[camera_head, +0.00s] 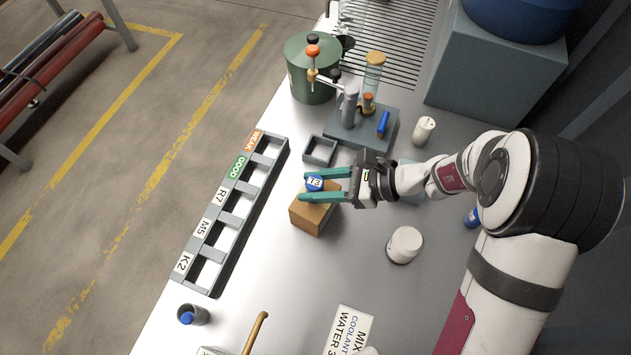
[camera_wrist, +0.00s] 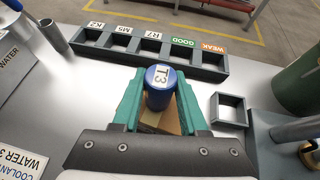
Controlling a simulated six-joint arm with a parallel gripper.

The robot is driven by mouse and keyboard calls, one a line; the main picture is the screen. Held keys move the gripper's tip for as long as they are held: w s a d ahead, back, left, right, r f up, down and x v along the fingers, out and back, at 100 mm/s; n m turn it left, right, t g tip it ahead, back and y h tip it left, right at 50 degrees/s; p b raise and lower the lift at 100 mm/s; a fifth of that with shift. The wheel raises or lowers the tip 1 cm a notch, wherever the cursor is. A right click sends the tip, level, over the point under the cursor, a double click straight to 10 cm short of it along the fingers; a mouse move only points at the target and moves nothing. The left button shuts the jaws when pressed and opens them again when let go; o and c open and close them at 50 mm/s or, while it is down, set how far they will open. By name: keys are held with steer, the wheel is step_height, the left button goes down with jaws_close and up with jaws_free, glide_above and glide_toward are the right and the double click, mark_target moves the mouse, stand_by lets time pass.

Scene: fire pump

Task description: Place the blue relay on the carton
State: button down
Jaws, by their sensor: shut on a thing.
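The blue relay (camera_wrist: 160,98) is a small blue cylinder with a white label reading T3 on top. It also shows in the head view (camera_head: 312,184). My gripper (camera_head: 324,185) has its green fingers closed on either side of the relay, and its fingers show in the wrist view too (camera_wrist: 158,100). The brown carton (camera_head: 313,216) is directly below the fingers and relay; part of its top shows in the wrist view (camera_wrist: 160,121). The relay appears upright over the carton. I cannot tell whether its bottom touches the carton top.
A grey rack (camera_head: 231,213) with labelled compartments lies left of the carton. A small open square tray (camera_head: 320,151) stands just behind it. A white round container (camera_head: 404,245) is at right. A green canister (camera_head: 311,68) and a pump stand (camera_head: 362,130) are at the back.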

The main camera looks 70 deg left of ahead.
steer(key=shift+f, duration=0.1)
steer(key=shift+c, duration=2.2)
jaws_free()
steer(key=shift+w+d+r, duration=0.1)
steer(key=shift+w+r, duration=0.15)
steer(key=shift+r, duration=0.05)
steer(key=v, duration=1.1)
steer(key=d+r+n+t+h, duration=0.1)
steer(key=d+r+t, duration=0.4)
steer(key=d, duration=1)
steer(key=s+d+t+h, duration=0.2)
steer(key=d, duration=0.5)
steer(key=s+d+t+h, duration=0.2)
steer(key=s+d, duration=0.1)
steer(key=d, duration=0.5)
steer(key=shift+d+r+n+t, duration=0.3)
steer(key=shift+r+n, duration=0.05)
steer(key=shift+n, duration=0.05)
